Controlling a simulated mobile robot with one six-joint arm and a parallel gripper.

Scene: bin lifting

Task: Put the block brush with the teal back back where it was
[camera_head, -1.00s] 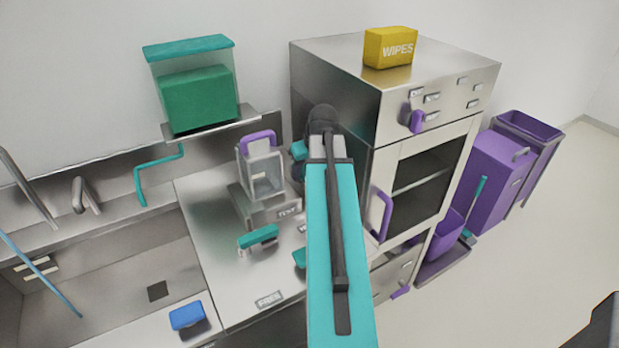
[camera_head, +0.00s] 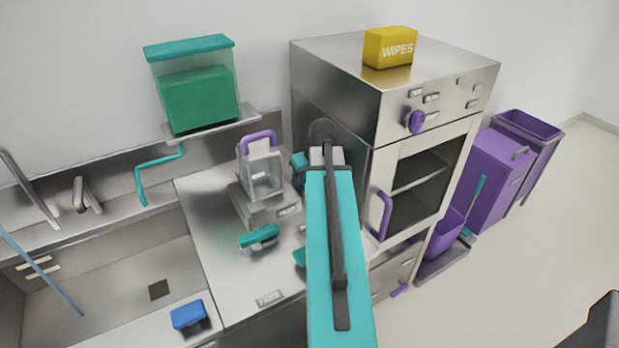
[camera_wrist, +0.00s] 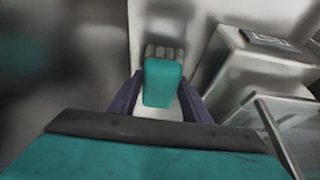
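One teal-backed block brush (camera_head: 258,237) sits on the steel counter in front of the scale, apart from my arm. In the head view my teal arm hides the gripper.
A scale (camera_head: 268,209) carrying a clear container with a purple handle stands behind the brushes. The steel oven (camera_head: 345,120) rises close at right. A blue brush (camera_head: 188,315) lies by the sink at left. A label plate (camera_head: 270,298) marks the counter's front edge.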

